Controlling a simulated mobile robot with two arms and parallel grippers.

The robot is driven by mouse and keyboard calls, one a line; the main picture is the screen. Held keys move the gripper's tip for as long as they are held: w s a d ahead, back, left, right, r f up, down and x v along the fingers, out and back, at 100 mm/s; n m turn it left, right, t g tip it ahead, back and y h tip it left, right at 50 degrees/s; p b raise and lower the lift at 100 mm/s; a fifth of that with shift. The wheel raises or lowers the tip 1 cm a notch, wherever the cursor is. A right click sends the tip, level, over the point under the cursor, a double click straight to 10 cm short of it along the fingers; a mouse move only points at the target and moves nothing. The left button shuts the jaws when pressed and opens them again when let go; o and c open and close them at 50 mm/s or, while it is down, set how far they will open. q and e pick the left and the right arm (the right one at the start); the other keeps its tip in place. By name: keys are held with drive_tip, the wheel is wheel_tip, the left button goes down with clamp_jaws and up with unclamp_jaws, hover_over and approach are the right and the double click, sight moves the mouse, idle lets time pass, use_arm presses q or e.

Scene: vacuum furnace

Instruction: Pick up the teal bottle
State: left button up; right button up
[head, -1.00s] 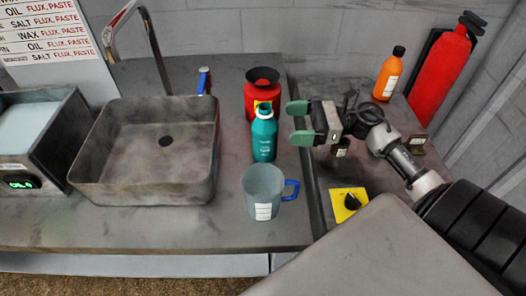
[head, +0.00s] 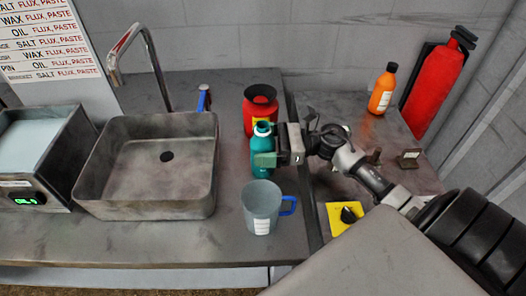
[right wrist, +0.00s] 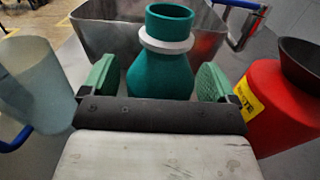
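The teal bottle (head: 260,168) stands upright on the counter, between the red container and the grey mug. In the right wrist view the bottle (right wrist: 162,70) sits between the two green finger pads, with a visible gap on each side. My right gripper (right wrist: 157,84) is open around it. In the head view the right gripper (head: 264,159) reaches in from the right and hides part of the bottle's upper body. My left gripper is not in view.
The red container (head: 261,117) stands just behind the bottle, and the grey mug (head: 261,203) with a blue handle just in front. A sink basin (head: 145,190) lies to the left. An orange bottle (head: 382,90) and a red extinguisher (head: 436,88) are at the back right.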

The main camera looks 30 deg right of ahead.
drive_tip(key=c, duration=1)
drive_tip(key=shift+o, duration=0.2)
drive_tip(key=shift+r, duration=0.3)
wheel_tip(320, 180, up, 9)
drive_tip(key=b, duration=0.1)
drive_tip(key=shift+r, duration=0.15)
drive_tip(key=shift+r, duration=0.1)
